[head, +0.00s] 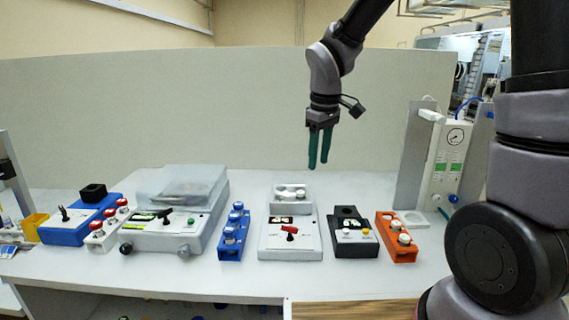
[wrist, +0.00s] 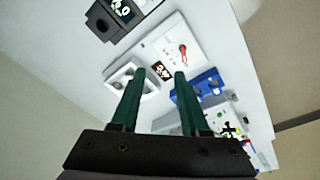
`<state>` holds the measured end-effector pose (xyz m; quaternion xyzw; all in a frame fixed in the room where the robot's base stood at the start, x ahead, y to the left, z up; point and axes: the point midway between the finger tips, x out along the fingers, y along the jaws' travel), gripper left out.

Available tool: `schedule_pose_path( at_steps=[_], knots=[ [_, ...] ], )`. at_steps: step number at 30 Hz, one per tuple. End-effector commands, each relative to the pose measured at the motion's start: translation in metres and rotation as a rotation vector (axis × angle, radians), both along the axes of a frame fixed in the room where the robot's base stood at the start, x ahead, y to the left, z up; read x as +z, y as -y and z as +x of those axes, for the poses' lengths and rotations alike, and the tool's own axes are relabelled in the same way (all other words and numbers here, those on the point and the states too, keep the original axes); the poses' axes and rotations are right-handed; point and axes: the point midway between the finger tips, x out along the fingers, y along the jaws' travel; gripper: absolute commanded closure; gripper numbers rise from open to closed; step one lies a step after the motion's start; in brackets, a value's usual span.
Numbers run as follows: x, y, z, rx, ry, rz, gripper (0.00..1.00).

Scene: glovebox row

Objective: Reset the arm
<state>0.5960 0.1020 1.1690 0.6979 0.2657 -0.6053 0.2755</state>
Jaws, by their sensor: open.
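My gripper (head: 319,148) hangs from my arm above the back of the white bench, over the white device with a red lever (head: 290,240). Its two green fingers point down and stand apart with nothing between them. In the wrist view my gripper (wrist: 155,100) shows both fingers, open and empty. The white device (wrist: 190,60) lies below and beyond the fingers there. No object touches the fingers in either view.
The bench (head: 180,281) carries a blue button rack (head: 233,240), a lidded grey machine (head: 170,238), a black box (head: 352,236), an orange rack (head: 396,243) and a gauge stand (head: 449,165). A pale panel (head: 150,110) stands behind. Air around my gripper is clear.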

Motion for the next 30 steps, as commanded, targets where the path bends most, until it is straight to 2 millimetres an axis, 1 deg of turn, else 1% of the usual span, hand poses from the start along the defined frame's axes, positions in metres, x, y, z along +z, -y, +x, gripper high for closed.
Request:
schedule_pose_path(
  at_steps=[1,4,6,9,13,16,18,21,25,30],
  knots=[
    [0.022,0.019,-0.004,-0.091,0.038,0.024,0.55],
    [0.055,0.05,-0.015,-0.27,0.093,0.08,0.55],
    [0.076,0.071,-0.027,-0.392,0.128,0.125,0.55],
    [0.102,0.098,-0.046,-0.561,0.178,0.201,0.55],
    [0.129,0.126,-0.075,-0.769,0.236,0.316,0.55],
    [0.143,0.142,-0.096,-0.897,0.271,0.402,0.55],
    [0.15,0.15,-0.108,-0.967,0.287,0.456,0.55],
    [0.155,0.156,-0.12,-1.034,0.302,0.51,0.55],
    [0.158,0.159,-0.127,-1.072,0.309,0.542,0.55],
    [0.158,0.16,-0.127,-1.076,0.309,0.546,0.55]
  ],
)
